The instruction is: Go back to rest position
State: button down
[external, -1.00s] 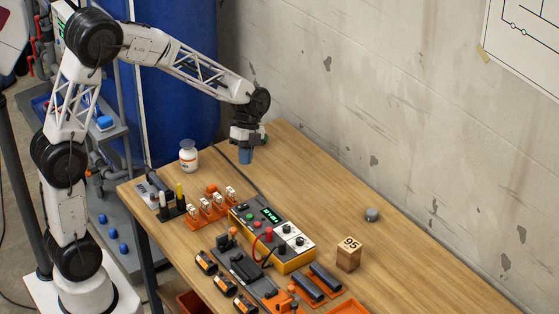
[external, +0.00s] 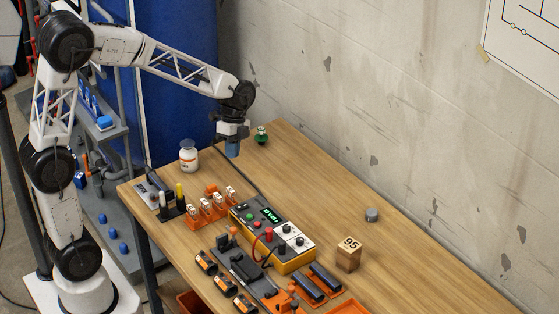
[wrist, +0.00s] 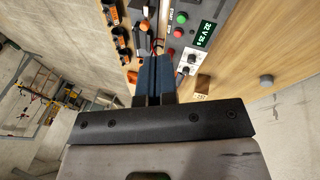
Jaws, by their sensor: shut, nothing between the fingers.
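My gripper (external: 232,149) hangs above the back left part of the wooden table, pointing down, clear of the tabletop and holding nothing. In the wrist view its blue fingers (wrist: 153,78) are closed together. A small green object (external: 262,134) stands on the table just right of and behind my gripper.
A yellow meter box (external: 272,238) with a lit display sits mid-table, with orange racks (external: 212,208) and black-and-orange parts around it. A wooden block marked 95 (external: 348,254) and a grey knob (external: 372,215) stand to the right. The table's back strip is mostly clear.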

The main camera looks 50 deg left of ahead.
jog(key=s+a+r+n+t+y, duration=0.1)
jog(key=s+r+n, duration=0.3)
jog(key=s, duration=0.9)
jog(key=s+r+n+t+y, duration=0.1)
jog(key=s+r+n+t, duration=0.3)
jog(key=s+n, duration=0.6)
jog(key=s+r, duration=0.1)
jog(key=s, duration=0.3)
jog(key=shift+s+a+n+t+y, duration=0.3)
jog(key=shift+a+y, duration=0.1)
